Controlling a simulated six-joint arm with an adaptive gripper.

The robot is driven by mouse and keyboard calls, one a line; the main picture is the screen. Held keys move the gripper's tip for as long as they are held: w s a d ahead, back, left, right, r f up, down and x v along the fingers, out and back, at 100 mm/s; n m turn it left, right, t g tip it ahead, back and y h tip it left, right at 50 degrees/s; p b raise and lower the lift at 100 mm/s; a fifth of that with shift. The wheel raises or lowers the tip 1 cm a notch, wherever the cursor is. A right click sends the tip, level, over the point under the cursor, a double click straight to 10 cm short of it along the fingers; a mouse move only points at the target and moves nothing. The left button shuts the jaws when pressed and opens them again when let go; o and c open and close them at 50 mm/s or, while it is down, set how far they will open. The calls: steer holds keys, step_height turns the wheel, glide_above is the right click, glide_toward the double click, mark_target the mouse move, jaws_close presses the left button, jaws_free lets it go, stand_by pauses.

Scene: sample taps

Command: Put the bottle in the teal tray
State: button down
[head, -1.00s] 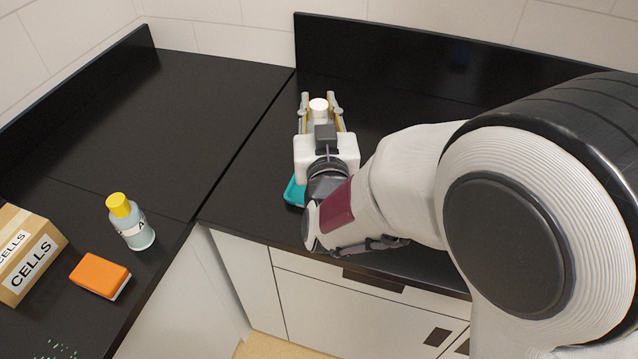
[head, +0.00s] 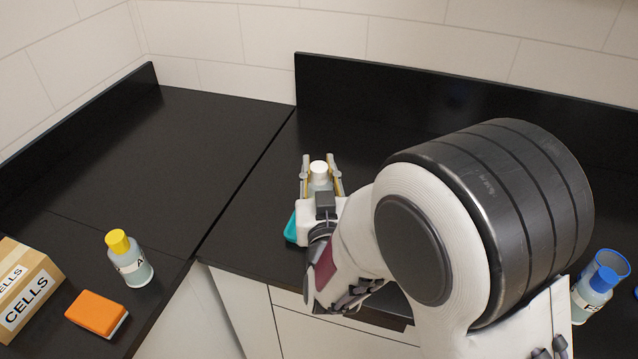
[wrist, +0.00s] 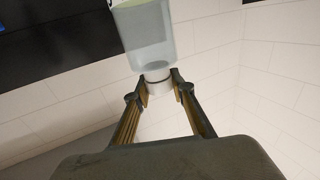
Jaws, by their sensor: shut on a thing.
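A clear bottle with a white cap (head: 319,168) is held upright at my gripper (head: 321,163), over the right-hand counter. In the wrist view the bottle's pale body (wrist: 150,38) appears at the top, and my fingertips (wrist: 160,86) are shut on its cap. The teal tray (head: 291,228) shows only as a small strip left of my wrist. My gripper and arm hide the rest of it. The bottle appears beyond the visible part of the tray; its height above the counter is hard to tell.
A yellow-capped bottle (head: 130,261), an orange-and-white block (head: 97,313) and a CELLS box (head: 26,292) stand on the left counter. A blue-capped bottle (head: 592,292) stands at the far right. The back left counter (head: 160,160) is clear. Low black backsplashes line the walls.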

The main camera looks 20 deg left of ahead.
mark_target(319, 184)
steer(key=shift+f, duration=0.1)
stand_by(0.3)
steer(key=shift+f, duration=2.15)
steer(key=c, duration=1.7)
jaws_free()
steer(key=v, duration=0.7)
steer(key=shift+s+d, duration=0.1)
steer(key=shift+s, duration=0.15)
